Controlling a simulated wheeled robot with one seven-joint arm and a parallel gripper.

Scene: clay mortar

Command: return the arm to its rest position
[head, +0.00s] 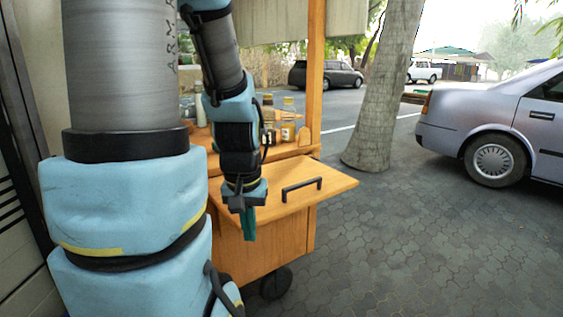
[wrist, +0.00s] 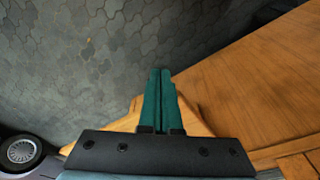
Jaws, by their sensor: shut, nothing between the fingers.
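My gripper (head: 249,224) hangs pointing down from my blue and grey arm, at the left edge of the wooden cart's tilted flap in the head view. Its green fingers are together with nothing between them. In the wrist view my gripper (wrist: 160,75) also shows two green fingers side by side, over the edge of the wooden panel and the paving. Part of the cart behind my arm is hidden.
The wooden cart (head: 262,258) has a flap with a dark handle (head: 301,188) sticking out. Bottles (head: 288,120) stand on its counter. A tree trunk (head: 385,90) and a silver car (head: 500,125) are to the right. The paving (head: 430,240) at front right is clear.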

